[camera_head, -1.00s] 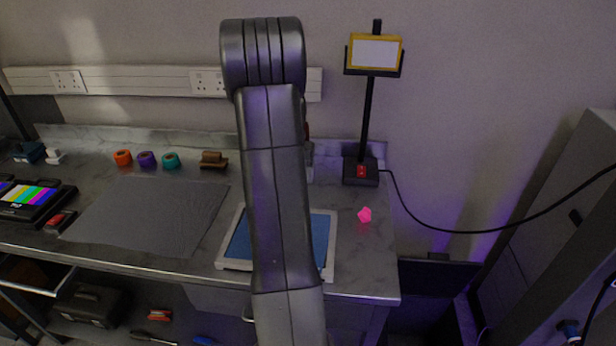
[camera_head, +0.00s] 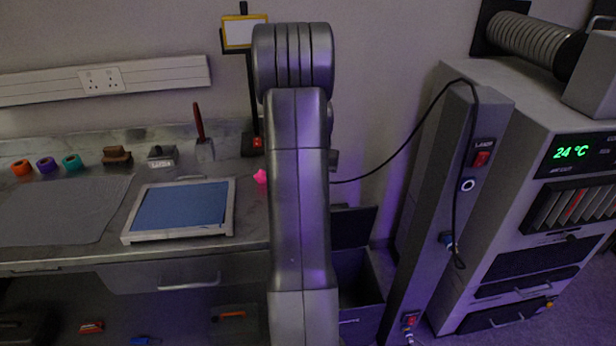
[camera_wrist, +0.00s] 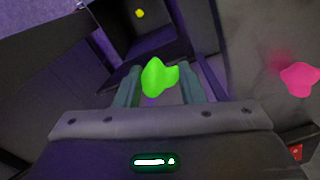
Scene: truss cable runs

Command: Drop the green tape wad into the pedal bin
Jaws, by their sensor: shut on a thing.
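The green tape wad (camera_wrist: 158,77) is a bright, lumpy piece between the fingers of my gripper (camera_wrist: 160,84) in the wrist view. My gripper is shut on it. In the head view, my own arm hides both the gripper and the wad. The dark pedal bin (camera_head: 372,318) stands on the floor right of the bench with its lid (camera_head: 352,227) up, partly behind my arm. In the wrist view, the open bin (camera_wrist: 152,48) is beyond the fingertips near the top, with a small yellow piece (camera_wrist: 140,13) inside.
A pink wad (camera_head: 260,177) lies at the bench's right end; it also shows in the wrist view (camera_wrist: 300,79). A blue-topped tray (camera_head: 180,207) is on the bench. A grey cabinet (camera_head: 540,200) stands right of the bin. A black cable (camera_head: 400,150) hangs between bench and cabinet.

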